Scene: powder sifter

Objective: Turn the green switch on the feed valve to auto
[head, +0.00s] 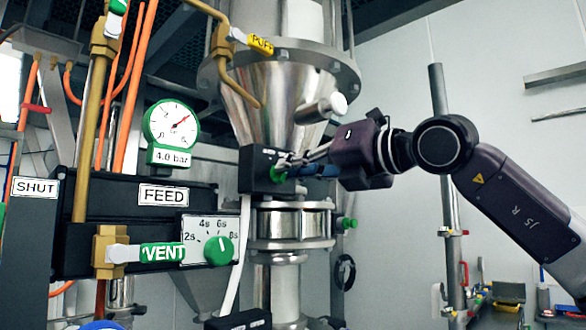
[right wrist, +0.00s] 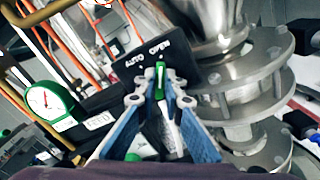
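The feed valve's black switch box (head: 256,172) sits on the front of the metal pipe below the cone. Its green switch (head: 279,176) is partly covered by my right gripper (head: 288,165), which reaches in from the right. In the right wrist view the box face (right wrist: 172,62) carries the words AUTO and OPEN. The green switch (right wrist: 160,80) stands between the blue-padded fingers of my right gripper (right wrist: 160,98). The fingers are apart, with a gap seen on each side of the switch. Its upper end seems to point nearer OPEN. My left gripper is not in view.
Left of the box are a black FEED panel (head: 120,200) with a green timer dial (head: 219,250), a green VENT handle (head: 162,252) and a gauge (head: 171,125). A metal flange (right wrist: 250,85) stands close right of the fingers in the wrist view.

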